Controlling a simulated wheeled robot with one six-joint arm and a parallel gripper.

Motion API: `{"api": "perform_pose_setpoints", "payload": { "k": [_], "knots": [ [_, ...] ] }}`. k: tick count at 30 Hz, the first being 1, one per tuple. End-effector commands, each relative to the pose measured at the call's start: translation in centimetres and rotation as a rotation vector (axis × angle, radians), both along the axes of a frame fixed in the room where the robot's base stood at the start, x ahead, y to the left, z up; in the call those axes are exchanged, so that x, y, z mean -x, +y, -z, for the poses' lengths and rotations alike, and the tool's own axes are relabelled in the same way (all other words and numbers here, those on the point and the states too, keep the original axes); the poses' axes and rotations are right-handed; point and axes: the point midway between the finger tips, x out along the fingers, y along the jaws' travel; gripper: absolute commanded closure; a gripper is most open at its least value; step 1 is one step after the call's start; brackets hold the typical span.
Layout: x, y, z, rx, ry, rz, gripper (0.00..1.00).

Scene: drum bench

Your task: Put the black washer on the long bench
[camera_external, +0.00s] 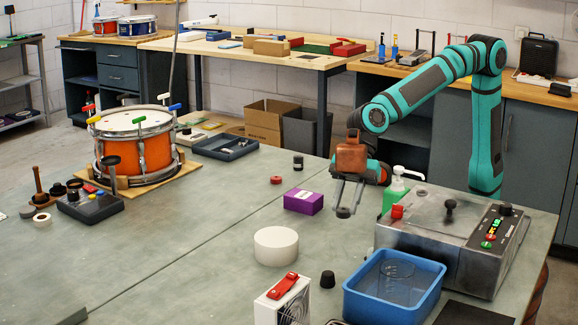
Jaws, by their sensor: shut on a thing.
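My gripper (347,205) points down above the grey-green table (190,245), right of the purple box. Its fingers are shut on the black washer (344,212), a small dark ring between the fingertips. It appears to be just above the tabletop; the exact gap is hard to tell. A long wooden-topped bench (235,54) stands behind, near the back wall, though the picture does not confirm that it is the long bench.
Near my gripper are a purple box (304,202), a green pump bottle (393,190), a metal machine (425,235) and a white cylinder (276,247). A red ring (276,180) and a black cylinder (298,162) lie further back. An orange drum (139,145) stands left.

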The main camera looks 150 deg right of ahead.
Motion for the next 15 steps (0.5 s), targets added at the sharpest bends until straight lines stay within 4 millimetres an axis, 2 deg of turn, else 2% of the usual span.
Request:
{"api": "perform_pose_setpoints", "payload": {
  "k": [1,6,15],
  "knots": [
    [0.0,0.0,1.1,0.000,0.004,-0.001,0.96],
    [0.0,0.0,3.7,0.000,0.002,0.002,0.96],
    [0.0,0.0,5.9,0.000,0.002,0.001,0.96]
  ]
}}
